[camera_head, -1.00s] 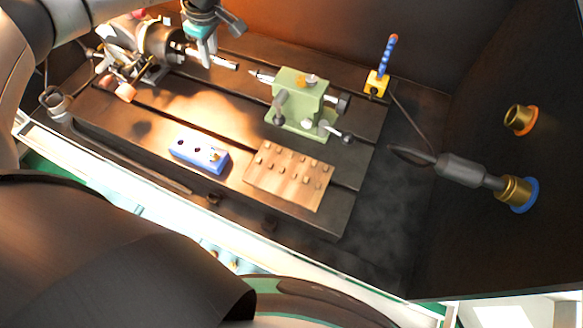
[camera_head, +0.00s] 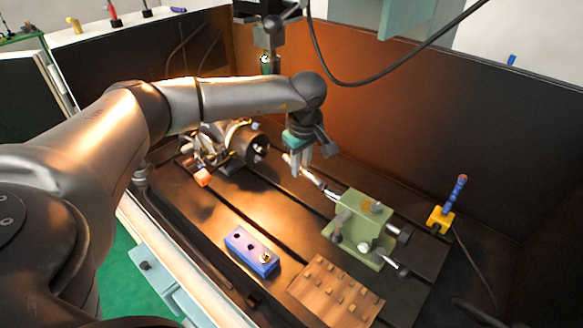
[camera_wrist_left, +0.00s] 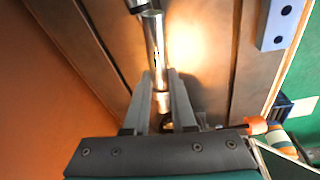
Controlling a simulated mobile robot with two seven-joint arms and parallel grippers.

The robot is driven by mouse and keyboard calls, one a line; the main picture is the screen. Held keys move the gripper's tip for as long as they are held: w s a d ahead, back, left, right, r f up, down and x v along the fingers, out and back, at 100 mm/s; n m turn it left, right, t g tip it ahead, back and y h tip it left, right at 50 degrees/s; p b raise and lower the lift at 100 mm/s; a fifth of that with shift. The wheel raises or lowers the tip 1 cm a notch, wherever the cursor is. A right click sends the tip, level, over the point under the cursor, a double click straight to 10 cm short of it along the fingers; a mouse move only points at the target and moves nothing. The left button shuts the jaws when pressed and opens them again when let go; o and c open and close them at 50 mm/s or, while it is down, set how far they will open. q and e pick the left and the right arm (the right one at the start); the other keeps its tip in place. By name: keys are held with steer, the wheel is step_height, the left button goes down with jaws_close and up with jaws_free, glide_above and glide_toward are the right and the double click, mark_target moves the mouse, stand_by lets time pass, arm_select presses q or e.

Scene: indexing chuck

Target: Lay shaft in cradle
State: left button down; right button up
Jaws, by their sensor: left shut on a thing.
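My left gripper (camera_head: 299,163) hangs over the machine table between the chuck and the green tailstock. It is shut on a bright metal shaft (camera_head: 309,176). In the left wrist view the shaft (camera_wrist_left: 154,40) runs between both fingers (camera_wrist_left: 160,78) and projects beyond them. Its far end comes close to the tailstock tip; I cannot tell whether they touch. The brown block with rows of pegs (camera_head: 324,296), perhaps the cradle, sits at the table's near right with no shaft on it. My right gripper does not show.
The chuck (camera_head: 247,146) stands at the table's left and the green tailstock (camera_head: 357,222) at its right. A blue block with holes (camera_head: 240,240) lies in front. A blue-handled tool in a yellow base (camera_head: 440,218) stands at right. Dark enclosure walls rise behind.

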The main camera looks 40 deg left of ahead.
arm_select(q)
steer(key=s+d+r+m+t+h+b, duration=0.1)
steer(key=s+d+r+m+h+b, duration=0.1)
steer(key=s+d+r+m, duration=0.5)
steer(key=s+d+r+m+h+b, duration=0.1)
steer(key=s+d+r+m+b, duration=0.2)
steer(key=d+m, duration=0.55)
arm_select(e)
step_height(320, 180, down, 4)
steer(key=p, duration=0.1)
arm_select(q)
steer(key=s+d+f+n+g+h+p, duration=0.1)
steer(key=n+p, duration=0.4)
steer(key=n, duration=0.6)
steer(key=s+d+f+n+g+h+p, duration=0.1)
steer(key=f+n+p, duration=0.4)
steer(key=n, duration=0.7)
steer(key=s+d+f+n+g+h+p, duration=0.1)
steer(key=s+f+n+g+h+p, duration=0.2)
steer(key=n, duration=0.9)
steer(key=shift+s+d+f+g+p, duration=0.3)
steer(key=shift+d+f+g+p, duration=0.15)
steer(key=shift+p, duration=0.45)
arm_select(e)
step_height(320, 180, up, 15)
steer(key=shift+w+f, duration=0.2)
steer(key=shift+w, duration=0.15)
